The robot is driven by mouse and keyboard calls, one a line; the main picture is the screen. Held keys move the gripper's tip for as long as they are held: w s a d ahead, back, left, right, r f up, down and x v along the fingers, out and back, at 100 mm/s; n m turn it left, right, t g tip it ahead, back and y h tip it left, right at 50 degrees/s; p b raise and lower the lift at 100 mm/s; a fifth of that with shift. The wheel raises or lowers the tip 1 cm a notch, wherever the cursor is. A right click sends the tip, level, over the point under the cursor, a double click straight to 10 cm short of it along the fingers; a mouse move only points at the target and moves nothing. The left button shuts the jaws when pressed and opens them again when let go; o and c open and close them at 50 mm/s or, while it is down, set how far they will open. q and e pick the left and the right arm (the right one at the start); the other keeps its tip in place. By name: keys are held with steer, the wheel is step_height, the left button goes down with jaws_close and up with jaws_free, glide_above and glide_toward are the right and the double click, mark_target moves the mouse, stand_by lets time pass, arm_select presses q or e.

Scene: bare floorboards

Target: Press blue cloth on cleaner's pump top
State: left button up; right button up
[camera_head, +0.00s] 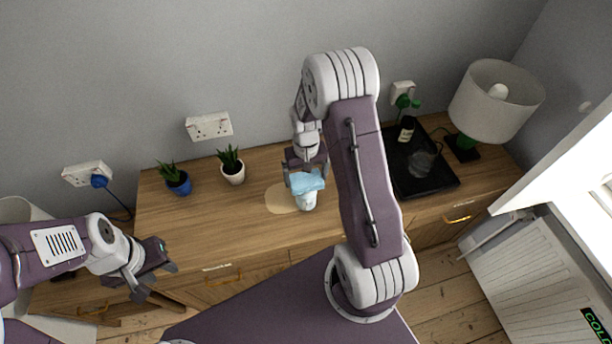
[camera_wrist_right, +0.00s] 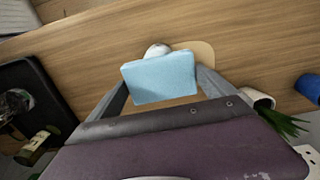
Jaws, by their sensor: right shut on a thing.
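The light blue cloth (camera_head: 306,182) is folded and held in my right gripper (camera_head: 305,172) above the wooden cabinet top. In the right wrist view the cloth (camera_wrist_right: 160,78) sits between the two fingers of the gripper (camera_wrist_right: 163,88). A white, rounded container (camera_head: 308,202), likely the cleaner, stands directly below the cloth. Its top is hidden by the cloth, so I cannot tell whether they touch. Part of it also shows behind the cloth in the right wrist view (camera_wrist_right: 157,50). My left gripper (camera_head: 157,277) is open and empty at the cabinet's front left.
A beige round mat (camera_head: 279,200) lies beside the container. Two potted plants, blue (camera_head: 179,184) and white (camera_head: 233,174), stand to the left. A black tray (camera_head: 430,185) with a bottle (camera_head: 406,130) and a glass (camera_head: 422,163) is at right, near a lamp (camera_head: 497,100).

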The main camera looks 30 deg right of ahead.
mark_target(306, 179)
steer(key=shift+s+f, duration=0.1)
step_height(306, 179, up, 7)
steer(key=p, duration=0.6)
stand_by(0.5)
